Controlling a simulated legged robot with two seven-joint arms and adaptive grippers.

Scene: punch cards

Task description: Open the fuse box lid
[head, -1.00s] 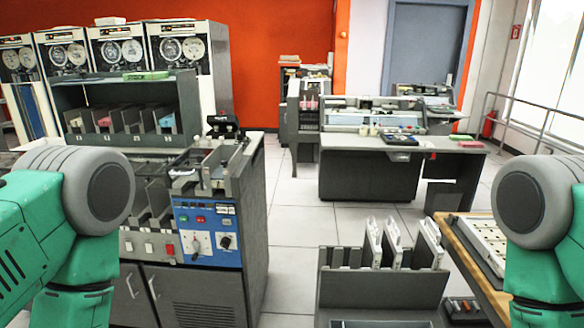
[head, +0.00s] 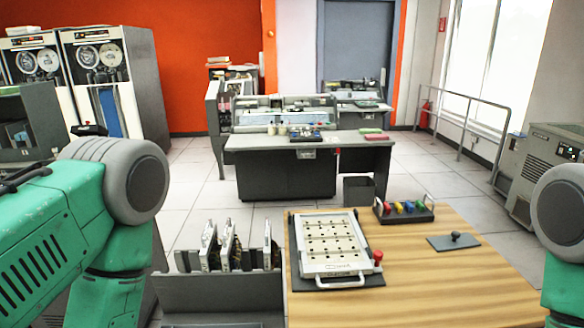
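A flat white panel (head: 334,243) with rows of small dark marks lies on a dark base on the wooden table in the head view. It has a pale handle (head: 341,282) at its front edge and looks shut. It may be the fuse box lid; I cannot read its label. A red knob (head: 378,257) stands at its right front corner. My green arms show at the left and right edges. Neither gripper is in the picture, so I see no contact with the panel.
A dark rack (head: 220,292) with several upright card-like boards stands left of the wooden table (head: 450,285). A tray with coloured pieces (head: 404,212) and a dark plate with a knob (head: 454,241) lie behind and right of the panel. The table's right front is clear.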

